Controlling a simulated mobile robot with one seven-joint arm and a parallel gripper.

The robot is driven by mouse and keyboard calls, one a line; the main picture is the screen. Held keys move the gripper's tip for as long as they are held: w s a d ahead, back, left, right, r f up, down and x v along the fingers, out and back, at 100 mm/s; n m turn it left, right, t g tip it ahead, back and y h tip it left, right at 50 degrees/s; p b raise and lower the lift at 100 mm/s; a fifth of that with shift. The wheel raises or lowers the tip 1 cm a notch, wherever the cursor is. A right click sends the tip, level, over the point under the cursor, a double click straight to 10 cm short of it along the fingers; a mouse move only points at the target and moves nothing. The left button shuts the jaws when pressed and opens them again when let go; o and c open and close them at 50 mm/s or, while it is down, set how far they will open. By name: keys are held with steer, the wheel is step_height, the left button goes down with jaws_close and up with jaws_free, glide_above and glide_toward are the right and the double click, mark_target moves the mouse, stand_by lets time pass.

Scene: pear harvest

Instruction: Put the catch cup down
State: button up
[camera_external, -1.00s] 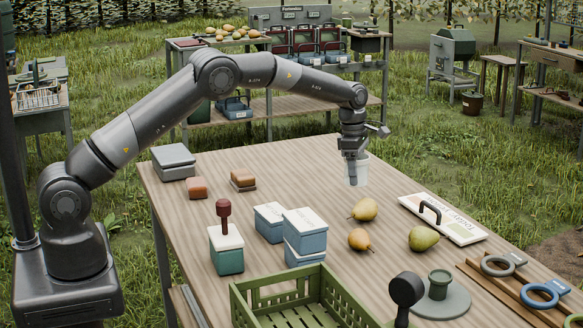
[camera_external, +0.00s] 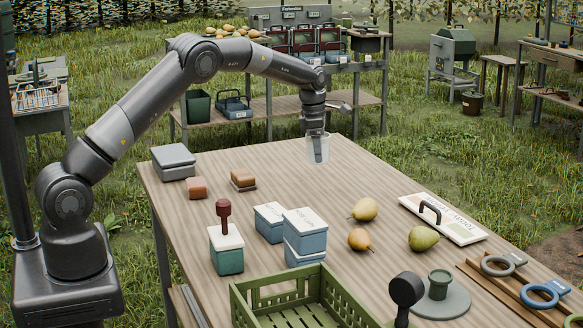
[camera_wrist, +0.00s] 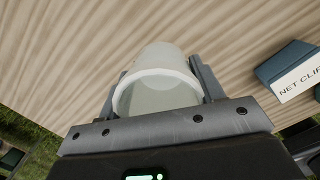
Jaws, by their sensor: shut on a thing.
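The catch cup (camera_external: 325,149) is a pale, translucent cup at the far part of the wooden table (camera_external: 285,185). My gripper (camera_external: 318,152) points down at it, shut on it. In the wrist view the cup (camera_wrist: 155,85) sits between the two fingers of my gripper (camera_wrist: 155,90), its rim towards the camera and its inside empty. I cannot tell whether the cup's base touches the table.
Blue lidded boxes, one labelled net clips (camera_wrist: 295,75), stand nearer the front (camera_external: 304,240). Pears (camera_external: 364,209) and a white board with a handle (camera_external: 443,218) lie to the right. A green crate (camera_external: 300,300) is at the front. The tabletop around the cup is clear.

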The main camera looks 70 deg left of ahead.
steer(key=s+a+n, duration=0.2)
steer(key=s+a, duration=0.4)
steer(key=a, duration=0.4)
steer(key=s+a+n, duration=0.3)
steer(key=s+a, duration=0.3)
steer(key=a, duration=0.4)
steer(key=s+a+n, duration=0.2)
steer(key=s+a, duration=0.5)
steer(key=a, duration=0.4)
steer(key=shift+y, duration=0.4)
steer(key=s+a+f, duration=0.1)
steer(key=a+f, duration=0.1)
steer(key=a, duration=0.1)
steer(key=s+a+f, duration=0.1)
steer(key=a+f, duration=0.1)
steer(key=a, duration=0.1)
steer(key=s+a+f, duration=0.1)
steer(key=a+f, duration=0.1)
steer(key=a, duration=0.1)
steer(key=shift+a+f, duration=0.2)
steer(key=shift+a, duration=0.2)
steer(key=shift+s+a+f, duration=0.15)
steer(key=shift+a+f, duration=0.15)
steer(key=shift+a, duration=0.05)
steer(key=shift+f, duration=1.9)
steer(key=shift+f, duration=0.15)
steer(key=o, duration=1)
steer(key=shift+c, duration=0.2)
